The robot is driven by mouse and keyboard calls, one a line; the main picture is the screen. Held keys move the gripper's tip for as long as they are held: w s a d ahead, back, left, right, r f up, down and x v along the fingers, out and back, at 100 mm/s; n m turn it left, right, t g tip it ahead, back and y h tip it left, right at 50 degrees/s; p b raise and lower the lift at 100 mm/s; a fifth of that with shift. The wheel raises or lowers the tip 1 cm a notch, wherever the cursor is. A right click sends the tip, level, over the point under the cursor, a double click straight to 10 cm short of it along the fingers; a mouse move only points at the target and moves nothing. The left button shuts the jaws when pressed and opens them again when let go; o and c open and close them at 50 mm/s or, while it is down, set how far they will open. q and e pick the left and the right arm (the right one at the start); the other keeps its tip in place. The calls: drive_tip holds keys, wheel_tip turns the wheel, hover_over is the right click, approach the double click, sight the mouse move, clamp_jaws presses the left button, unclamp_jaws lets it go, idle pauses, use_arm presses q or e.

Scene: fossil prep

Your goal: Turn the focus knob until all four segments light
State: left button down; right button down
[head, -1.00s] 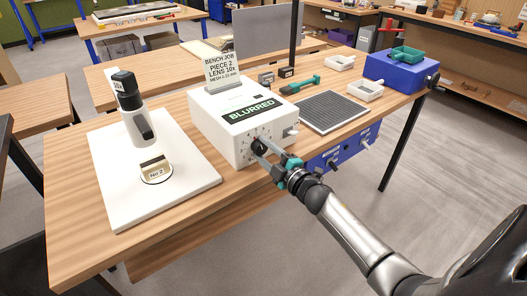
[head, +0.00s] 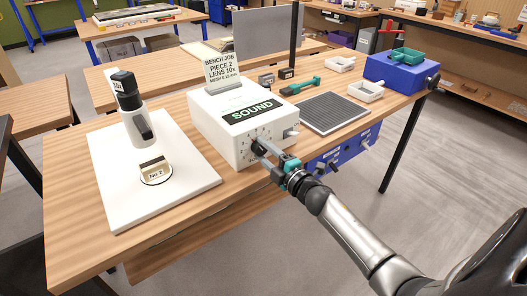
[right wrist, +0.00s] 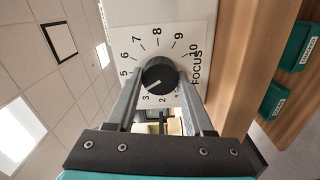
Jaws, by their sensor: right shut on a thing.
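The focus knob (right wrist: 158,75) is black and round, on the front of a white box (head: 205,118). The dial around it has printed numbers and the word FOCUS. Its white mark points near the 3 in the right wrist view. The box's display (head: 252,112) reads SOUND; I see no separate lit segments. My right gripper (head: 259,150) is shut on the knob, one finger on each side. In the head view the fingers partly hide the knob. A white microscope (head: 137,120) stands on a white base at left, with a block marked No 2 (head: 154,171). My left gripper is out of view.
A sign (head: 221,70) reading bench job, piece 2, lens 10x stands on the box. A dark mesh mat (head: 333,112), a teal-handled tool (head: 300,86), white trays (head: 366,91) and a blue box (head: 393,72) lie to the right. The table's front edge is below the gripper.

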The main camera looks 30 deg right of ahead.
drive_tip(key=shift+c, duration=1.4)
unclamp_jaws()
drive_tip(key=shift+s, duration=0.1)
drive_tip(key=s+d+p, duration=0.1)
drive_tip(key=s, duration=1.4)
drive_tip(key=shift+d, duration=0.1)
